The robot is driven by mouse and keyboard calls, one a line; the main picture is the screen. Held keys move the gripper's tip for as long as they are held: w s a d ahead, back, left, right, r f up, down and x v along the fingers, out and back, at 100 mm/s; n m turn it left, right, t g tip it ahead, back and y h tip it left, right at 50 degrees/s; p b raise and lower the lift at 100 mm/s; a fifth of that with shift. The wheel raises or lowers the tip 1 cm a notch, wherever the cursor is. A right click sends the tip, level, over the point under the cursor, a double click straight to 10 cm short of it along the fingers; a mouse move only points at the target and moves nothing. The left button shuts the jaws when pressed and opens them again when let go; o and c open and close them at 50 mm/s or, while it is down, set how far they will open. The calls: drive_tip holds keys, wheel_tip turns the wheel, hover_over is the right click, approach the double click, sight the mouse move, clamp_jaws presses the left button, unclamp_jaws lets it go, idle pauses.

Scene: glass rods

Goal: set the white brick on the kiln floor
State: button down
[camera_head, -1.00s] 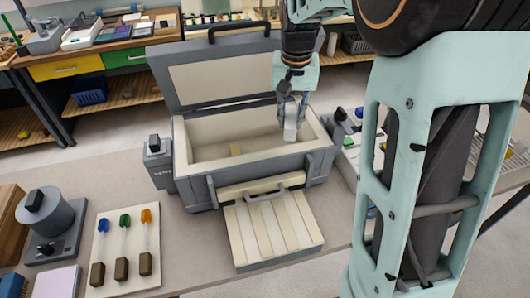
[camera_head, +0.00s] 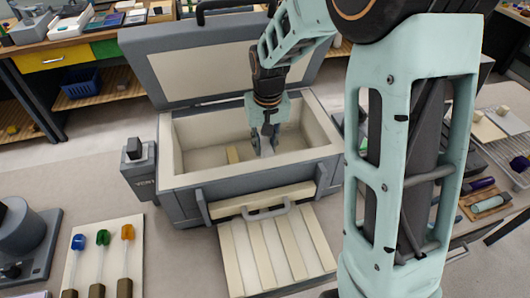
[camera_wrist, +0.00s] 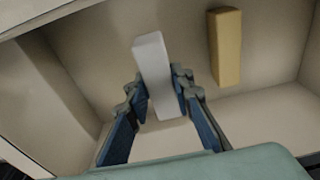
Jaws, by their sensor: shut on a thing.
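The white brick (camera_wrist: 156,70) is held between the two fingers of my gripper (camera_wrist: 160,98) in the wrist view. The pale kiln floor (camera_wrist: 270,108) shows beneath and around the brick. I cannot tell whether the brick touches the floor. The gripper hides part of the brick in the head view.
The kiln lid (camera_head: 205,72) stands open behind. A slatted panel (camera_head: 275,250) lies in front.

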sight(265, 153)
drive_tip(key=shift+f, duration=1.65)
drive_tip(key=shift+f, duration=0.15)
drive_tip(key=c, duration=1.7)
unclamp_jaws()
drive_tip(key=r, duration=0.4)
drive_tip(key=s+r, duration=0.1)
drive_tip(key=r, duration=0.7)
drive_tip(key=shift+s+d+r, duration=0.15)
drive_tip(key=shift+s, duration=0.1)
